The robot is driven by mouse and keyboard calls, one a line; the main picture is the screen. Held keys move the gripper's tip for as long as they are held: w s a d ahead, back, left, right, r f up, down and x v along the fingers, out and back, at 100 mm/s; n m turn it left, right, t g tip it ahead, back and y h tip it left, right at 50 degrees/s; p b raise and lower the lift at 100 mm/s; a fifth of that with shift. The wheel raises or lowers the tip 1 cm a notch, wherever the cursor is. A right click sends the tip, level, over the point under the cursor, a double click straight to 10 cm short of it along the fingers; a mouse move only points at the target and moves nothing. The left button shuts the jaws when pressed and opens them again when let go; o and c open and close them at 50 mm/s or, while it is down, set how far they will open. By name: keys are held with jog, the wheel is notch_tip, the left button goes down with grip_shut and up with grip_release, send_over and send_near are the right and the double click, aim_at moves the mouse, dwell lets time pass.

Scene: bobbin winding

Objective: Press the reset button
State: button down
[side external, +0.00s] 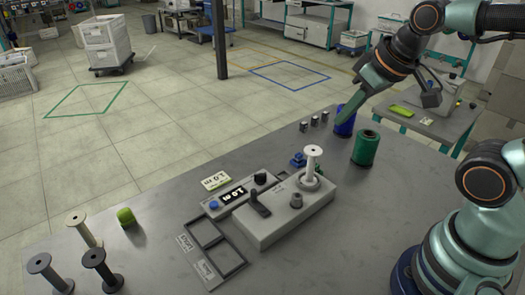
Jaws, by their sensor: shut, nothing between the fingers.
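My gripper (341,113) is shut and empty. It points down-left beside the blue thread spool (346,127) in the picture, well up and right of the button. Whether it touches the spool cannot be told. Nothing covers the button.
The grey winder (285,222) adjoins the counter, with a black lever (259,203) and a white bobbin (313,165) upright on it. A green spool (366,148), small metal cylinders (314,121) and a dark two-part tray (213,243) surround it. Several bobbins (83,228) stand front left.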

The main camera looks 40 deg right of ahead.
dwell(0.3)
jog(key=m+g, duration=0.6)
jog(key=m, duration=1.2)
send_over(214, 203)
notch_tip(214, 203, down, 8)
jog(key=shift+a+r, duration=0.15)
jog(key=shift+r, duration=0.1)
jog(key=shift+f, duration=0.1)
notch_tip(214, 203, down, 14)
jog(key=shift+r, duration=0.1)
